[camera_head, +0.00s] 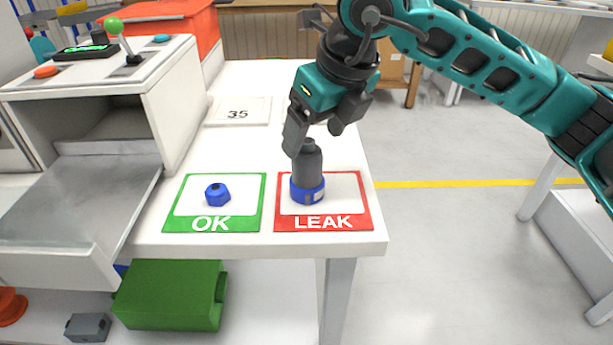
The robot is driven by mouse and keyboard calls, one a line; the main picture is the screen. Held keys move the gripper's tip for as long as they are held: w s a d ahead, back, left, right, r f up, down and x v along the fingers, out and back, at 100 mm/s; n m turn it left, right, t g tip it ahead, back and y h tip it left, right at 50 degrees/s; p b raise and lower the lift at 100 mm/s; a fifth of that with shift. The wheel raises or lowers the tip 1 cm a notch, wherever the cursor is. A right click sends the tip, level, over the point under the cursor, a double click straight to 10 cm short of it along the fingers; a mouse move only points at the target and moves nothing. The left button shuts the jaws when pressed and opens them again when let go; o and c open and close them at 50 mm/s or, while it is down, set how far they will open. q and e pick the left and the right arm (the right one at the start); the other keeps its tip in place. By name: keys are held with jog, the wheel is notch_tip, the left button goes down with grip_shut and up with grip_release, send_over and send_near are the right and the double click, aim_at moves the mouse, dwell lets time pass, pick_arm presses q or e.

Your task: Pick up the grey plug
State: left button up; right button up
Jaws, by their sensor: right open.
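A dark grey plug (308,168) with a blue collar at its base stands upright on the red-framed LEAK card (283,217), near the front right corner of the white table. My right gripper (316,136) is open, pointing down just above the plug. Its left finger overlaps the plug's upper left edge in the picture, and its other finger is to the right and farther back. I cannot tell whether a finger touches the plug. My left gripper is not in view.
A blue nut-like piece (217,194) lies on the green-framed OK card (172,222), left of the plug. A plate marked 35 (238,111) is farther back. A white cabinet (165,85) with a joystick stands at left. A green box (170,295) is below the tabletop.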

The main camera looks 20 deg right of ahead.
aim_at(304, 155)
jog(key=x, duration=0.3)
jog(key=b+x, duration=0.1)
jog(key=x, duration=0.2)
jog(key=shift+a, duration=0.25)
jog(key=shift+r, duration=0.15)
jog(key=c, duration=1.3)
